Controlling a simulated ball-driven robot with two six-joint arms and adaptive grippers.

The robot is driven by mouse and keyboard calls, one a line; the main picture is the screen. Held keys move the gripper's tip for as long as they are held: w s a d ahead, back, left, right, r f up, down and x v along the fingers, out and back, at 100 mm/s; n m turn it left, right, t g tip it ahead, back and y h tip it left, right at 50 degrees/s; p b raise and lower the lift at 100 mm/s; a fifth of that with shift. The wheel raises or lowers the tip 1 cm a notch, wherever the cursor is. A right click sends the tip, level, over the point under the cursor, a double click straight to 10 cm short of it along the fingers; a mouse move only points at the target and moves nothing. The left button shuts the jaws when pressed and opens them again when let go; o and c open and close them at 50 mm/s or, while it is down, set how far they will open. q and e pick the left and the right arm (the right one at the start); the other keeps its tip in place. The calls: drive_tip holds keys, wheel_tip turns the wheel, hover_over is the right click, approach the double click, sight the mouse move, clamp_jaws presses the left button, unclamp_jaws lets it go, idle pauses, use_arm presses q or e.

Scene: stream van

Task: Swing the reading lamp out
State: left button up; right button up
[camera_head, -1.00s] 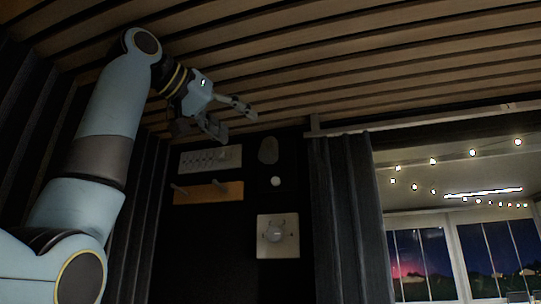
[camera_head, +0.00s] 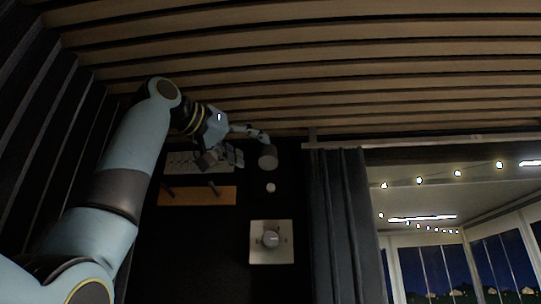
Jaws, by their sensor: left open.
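A small dark grey rounded piece (camera_head: 268,158), which looks like the reading lamp's head, sits on the dark wall panel below the slatted ceiling. My left gripper (camera_head: 251,147) is open just to its upper left. The upper finger reaches to the piece's top edge and the lower finger is left of it. Whether either finger touches it I cannot tell. Nothing shows between the fingers. My right gripper is not in view.
A wooden peg rail (camera_head: 198,196) is on the wall below my gripper, and a slotted grey panel (camera_head: 183,162) is partly behind it. A white knob (camera_head: 270,188) and a square dial plate (camera_head: 272,256) are below the lamp. A dark curtain (camera_head: 345,225) hangs to the right.

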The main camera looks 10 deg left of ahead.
sight(261, 155)
use_arm(q)
drive_tip(key=p+x, duration=0.3)
drive_tip(key=x, duration=0.4)
drive_tip(key=shift+w+r, duration=0.1)
drive_tip(key=shift+w, duration=0.1)
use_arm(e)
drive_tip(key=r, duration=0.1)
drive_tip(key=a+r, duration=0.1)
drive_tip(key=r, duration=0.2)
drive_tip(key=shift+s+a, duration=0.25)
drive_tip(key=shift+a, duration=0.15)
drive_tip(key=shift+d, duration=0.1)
